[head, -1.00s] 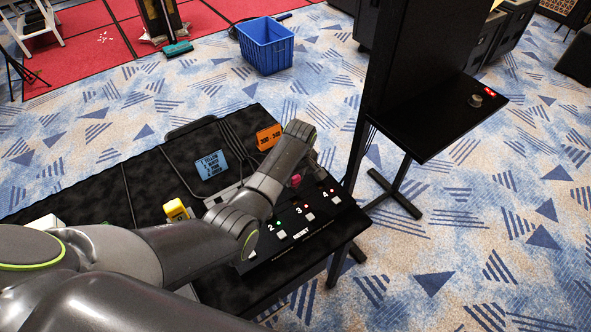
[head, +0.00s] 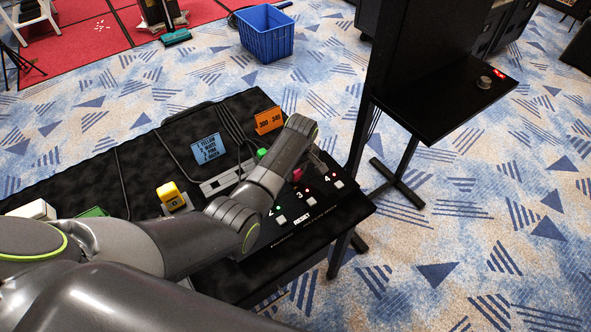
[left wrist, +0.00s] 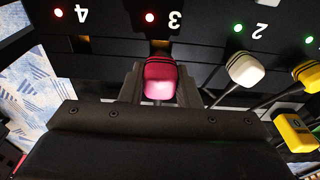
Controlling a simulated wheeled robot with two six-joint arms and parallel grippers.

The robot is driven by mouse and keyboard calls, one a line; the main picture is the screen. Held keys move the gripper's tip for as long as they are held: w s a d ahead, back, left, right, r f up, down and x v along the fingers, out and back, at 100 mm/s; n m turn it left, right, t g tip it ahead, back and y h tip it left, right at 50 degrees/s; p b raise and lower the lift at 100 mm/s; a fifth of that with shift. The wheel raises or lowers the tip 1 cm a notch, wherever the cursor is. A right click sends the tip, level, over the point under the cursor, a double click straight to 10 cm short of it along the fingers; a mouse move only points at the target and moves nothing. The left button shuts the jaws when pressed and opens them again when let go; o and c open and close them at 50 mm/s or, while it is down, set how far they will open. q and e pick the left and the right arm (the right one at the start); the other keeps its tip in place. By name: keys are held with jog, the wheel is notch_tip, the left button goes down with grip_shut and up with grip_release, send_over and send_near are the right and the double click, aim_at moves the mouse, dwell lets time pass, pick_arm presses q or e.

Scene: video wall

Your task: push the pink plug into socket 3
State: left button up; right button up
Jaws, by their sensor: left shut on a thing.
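The pink plug (left wrist: 160,78) is held between the fingers of my left gripper (left wrist: 160,88) in the left wrist view. Its front points at socket 3 (left wrist: 158,46), under the label 3 and a red light. A little of the brownish socket shows ahead of the plug; I cannot tell whether its tip has entered. In the head view the pink plug (head: 297,172) shows beside my left gripper (head: 310,160), partly hidden by my arm. My right gripper is not in view.
A white plug (left wrist: 246,70) and a yellow plug (left wrist: 305,75) stand at the neighbouring sockets, with green lights. Socket 4 (left wrist: 82,42) is empty under a red light. A green plug (head: 262,153) and a blue sign (head: 207,148) are farther back.

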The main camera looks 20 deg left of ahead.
pick_arm(q)
jog(key=shift+p, duration=0.3)
dwell(0.5)
dwell(0.5)
jog(key=shift+p, duration=0.55)
dwell(0.6)
jog(key=shift+f+b, duration=0.95)
jog(key=shift+f, duration=0.5)
jog(key=o, duration=1.6)
jog(key=shift+r, duration=0.1)
notch_tip(320, 180, up, 7)
jog(key=p, duration=0.7)
jog(key=shift+p, duration=0.35)
